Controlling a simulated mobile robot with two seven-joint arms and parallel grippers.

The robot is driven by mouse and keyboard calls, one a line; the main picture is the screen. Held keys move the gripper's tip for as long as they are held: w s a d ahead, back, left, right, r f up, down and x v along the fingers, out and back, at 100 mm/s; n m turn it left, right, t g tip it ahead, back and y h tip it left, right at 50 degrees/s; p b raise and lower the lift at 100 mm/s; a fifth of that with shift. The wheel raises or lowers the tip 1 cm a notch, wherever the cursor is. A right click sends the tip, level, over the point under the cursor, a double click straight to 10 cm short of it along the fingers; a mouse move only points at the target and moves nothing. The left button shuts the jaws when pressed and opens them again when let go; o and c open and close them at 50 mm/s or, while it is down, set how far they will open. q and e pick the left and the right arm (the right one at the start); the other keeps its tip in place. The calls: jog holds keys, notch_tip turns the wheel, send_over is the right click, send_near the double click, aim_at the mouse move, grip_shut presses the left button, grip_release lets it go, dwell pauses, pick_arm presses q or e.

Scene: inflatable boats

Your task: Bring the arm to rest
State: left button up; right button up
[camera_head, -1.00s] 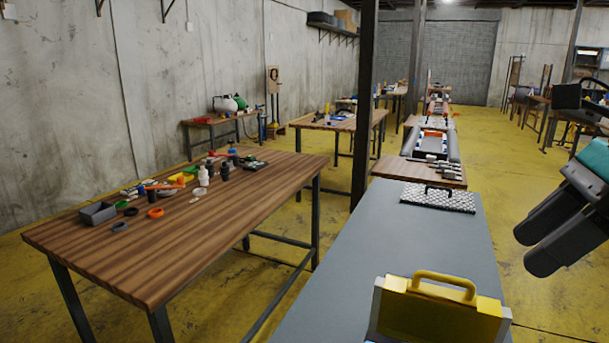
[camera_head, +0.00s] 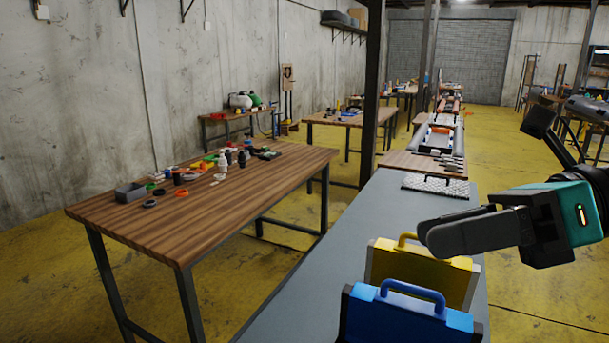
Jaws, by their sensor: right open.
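My right gripper (camera_head: 470,230) comes in from the right, with a dark body, a teal band and long dark fingers pointing left. It is open with nothing seen between its fingers. In the picture it overlaps the right part of the yellow case (camera_head: 400,265), in front of the grey table. I cannot tell how far it is from the case. My left gripper is not in view.
A blue case (camera_head: 400,318) stands at the near end of the long grey table (camera_head: 300,300), in front of the yellow case. A wooden table (camera_head: 220,215) with small bottles and parts stands to the left. Yellow floor is free at the right.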

jog(key=w+r+m+t+y, duration=0.3)
jog(key=w+m+t, duration=0.3)
jog(key=m+t, duration=0.95)
jog(key=w+d+f+m+h, duration=0.1)
jog(key=d+f+m+h, duration=0.3)
jog(key=f+m+h, duration=0.55)
jog(key=w+d+f+m+h, duration=0.2)
jog(key=d+f+m+h, duration=0.35)
jog(key=m, duration=0.65)
jog(key=s+a+f+m+g+h, duration=0.1)
jog(key=s+f+m+g+h, duration=0.2)
jog(key=f, duration=0.5)
jog(key=s+f+m+g+h, duration=0.1)
jog(key=s+f+m+g, duration=0.25)
jog(key=f, duration=0.35)
jog(key=s+a+f+m+g+y, duration=0.1)
jog(key=s+a+f+g, duration=0.1)
jog(key=s+f+g, duration=0.45)
jog(key=s+a+f+g+y, duration=0.1)
jog(key=s+a+f+g, duration=0.15)
jog(key=s, duration=0.65)
jog(key=w+a+f+t+y, duration=0.1)
jog(key=w+a+f+t, duration=0.2)
jog(key=w+f+t, duration=0.5)
jog(key=shift+w+f+y+p, duration=0.15)
jog(key=shift+f+y+p, duration=0.2)
jog(key=shift+f, duration=0.25)
